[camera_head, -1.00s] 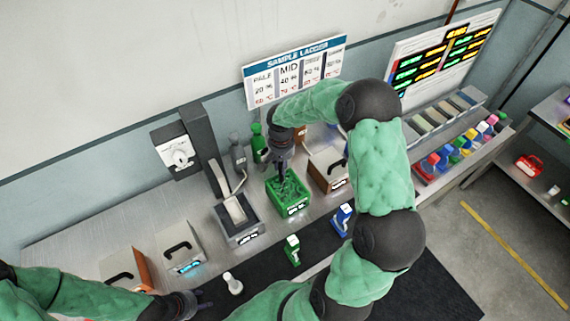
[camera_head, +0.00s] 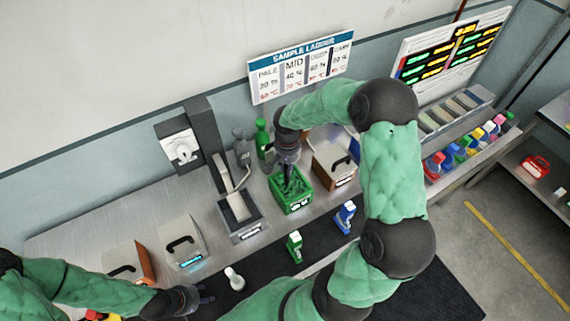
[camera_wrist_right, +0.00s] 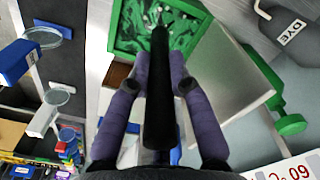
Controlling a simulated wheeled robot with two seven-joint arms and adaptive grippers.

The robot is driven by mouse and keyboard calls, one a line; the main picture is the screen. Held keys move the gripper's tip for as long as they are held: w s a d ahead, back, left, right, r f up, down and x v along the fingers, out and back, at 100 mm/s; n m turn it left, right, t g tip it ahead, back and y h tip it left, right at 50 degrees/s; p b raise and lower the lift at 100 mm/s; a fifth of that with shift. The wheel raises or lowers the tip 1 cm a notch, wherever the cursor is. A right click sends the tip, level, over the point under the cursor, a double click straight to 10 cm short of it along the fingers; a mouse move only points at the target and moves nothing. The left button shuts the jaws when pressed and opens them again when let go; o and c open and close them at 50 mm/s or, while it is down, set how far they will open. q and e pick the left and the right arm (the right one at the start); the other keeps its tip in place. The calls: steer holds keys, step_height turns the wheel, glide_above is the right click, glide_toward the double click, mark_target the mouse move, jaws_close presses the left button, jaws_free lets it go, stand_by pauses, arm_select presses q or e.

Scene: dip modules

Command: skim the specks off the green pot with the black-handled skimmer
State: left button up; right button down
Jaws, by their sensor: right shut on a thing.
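The green pot (camera_head: 304,207) stands on the bench, an open square box with green contents. In the right wrist view, its rim (camera_wrist_right: 117,38) surrounds green liquid with pale specks (camera_wrist_right: 180,20). My right gripper (camera_head: 289,172) is above the pot, pointing down. In its wrist view the purple-padded fingers (camera_wrist_right: 160,88) are shut on the black handle of the skimmer (camera_wrist_right: 158,110). The handle's far end reaches over the pot; the skimmer's head is not clearly visible. My left gripper (camera_head: 197,296) is low at the left, over the dark mat; its finger opening is unclear.
A grey tank (camera_head: 240,225) stands left of the pot, and a brown lidded box (camera_head: 333,170) right of it. Bottles (camera_head: 262,140) stand behind. Small green (camera_head: 294,246) and blue (camera_head: 344,218) items sit in front. A white piece (camera_head: 235,280) is near my left gripper.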

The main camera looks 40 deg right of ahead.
arm_select(q)
steer(key=shift+f, duration=0.2)
arm_select(e)
steer(key=shift+s+a, duration=0.15)
steer(key=shift+s, duration=1.2)
arm_select(q)
steer(key=shift+f+b, duration=0.1)
steer(key=shift+b, duration=0.2)
arm_select(e)
steer(key=shift+s+d, duration=0.2)
steer(key=shift+d, duration=1.45)
arm_select(q)
steer(key=shift+d+f+b, duration=0.1)
steer(key=shift+f+b, duration=0.3)
steer(key=shift+f, duration=0.1)
arm_select(e)
steer(key=shift+w+d+f, duration=0.1)
steer(key=shift+w+d, duration=0.1)
steer(key=shift+w, duration=1.15)
steer(key=shift+w+d+f, duration=0.1)
steer(key=shift+w+d, duration=0.05)
steer(key=shift+w, duration=1.15)
arm_select(q)
steer(key=shift+d+f+b, duration=0.1)
steer(key=shift+f+b, duration=0.25)
arm_select(e)
steer(key=a, duration=0.3)
steer(key=shift+w+a, duration=0.1)
steer(key=shift+w, duration=0.05)
